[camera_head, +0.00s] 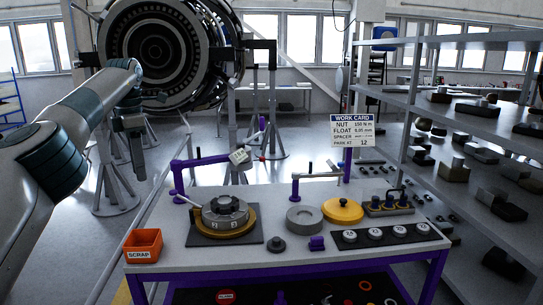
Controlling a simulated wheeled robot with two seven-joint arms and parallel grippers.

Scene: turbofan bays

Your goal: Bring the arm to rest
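My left arm (62,145) reaches in from the left. My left gripper (138,170) hangs pointing down from its end, to the left of the workbench and in front of the engine stand. Its fingers are small and dark here, so I cannot tell whether they are open or shut. I see nothing clearly held in it. It is apart from the bench and everything on it. My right gripper is not in view.
The workbench (180,264) carries an orange scrap bin (143,246), a gold-and-grey fixture (226,228), a grey ring (304,219), a yellow disc (342,210) and a work card (353,130). A turbofan (155,48) stands behind; loaded shelves (470,112) line the right.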

